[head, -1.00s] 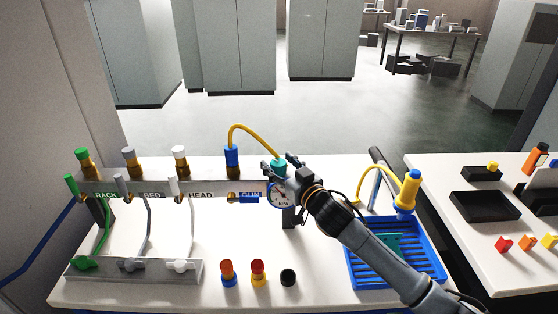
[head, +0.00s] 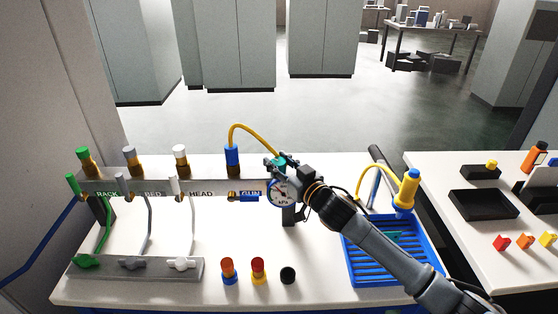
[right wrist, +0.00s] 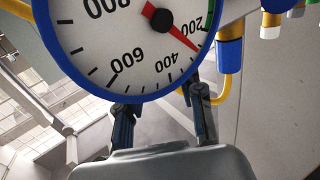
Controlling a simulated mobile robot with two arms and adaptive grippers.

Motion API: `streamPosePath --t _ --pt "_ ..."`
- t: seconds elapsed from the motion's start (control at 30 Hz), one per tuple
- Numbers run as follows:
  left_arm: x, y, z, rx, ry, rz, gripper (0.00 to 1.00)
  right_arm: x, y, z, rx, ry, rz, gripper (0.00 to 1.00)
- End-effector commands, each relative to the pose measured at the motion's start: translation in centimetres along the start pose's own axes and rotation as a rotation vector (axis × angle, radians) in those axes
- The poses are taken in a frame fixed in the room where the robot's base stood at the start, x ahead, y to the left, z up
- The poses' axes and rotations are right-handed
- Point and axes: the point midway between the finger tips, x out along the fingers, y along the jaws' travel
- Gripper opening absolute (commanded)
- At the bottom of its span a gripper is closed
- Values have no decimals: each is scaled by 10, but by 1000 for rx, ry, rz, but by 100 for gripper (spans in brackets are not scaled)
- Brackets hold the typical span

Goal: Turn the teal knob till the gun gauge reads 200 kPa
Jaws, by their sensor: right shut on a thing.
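The teal knob (head: 280,161) sits on top of the GUN end of the manifold, partly covered by my right gripper (head: 287,164). My right gripper is shut on the knob. In the right wrist view its two dark fingers (right wrist: 163,112) reach up behind the gauge's rim, and the knob is hidden there. The round white gun gauge (head: 281,192) faces the head camera just below the knob. In the right wrist view the gauge (right wrist: 75,65) appears upside down, close up. Its red needle points between the 200 and 400 marks. My left gripper is out of view.
The manifold rail (head: 219,187) carries RACK, BED, HEAD and GUN branches. A yellow hose (head: 248,128) arches from a blue fitting beside the knob. A blue tray (head: 351,270) with a yellow gun (head: 409,189) stands to the right. Three caps (head: 258,271) stand at the front.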

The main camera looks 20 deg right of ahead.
Motion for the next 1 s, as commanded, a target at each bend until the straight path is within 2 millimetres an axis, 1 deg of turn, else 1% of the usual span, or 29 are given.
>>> streamPosePath --t 0.03,0.1,0.3,0.4,0.7,1.0 --pt "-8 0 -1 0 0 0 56 0 2 -4 -4 -3 -23 6" --pt "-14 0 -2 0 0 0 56 0 3 -4 -6 -3 -66 6" --pt "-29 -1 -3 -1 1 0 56 1 5 -6 -9 -1 -204 6" --pt "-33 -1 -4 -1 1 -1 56 1 5 -5 -8 -1 -273 6" --pt "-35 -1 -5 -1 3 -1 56 2 4 -2 -4 1 -448 6" --pt "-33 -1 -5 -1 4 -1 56 1 3 -1 -2 1 -535 6"
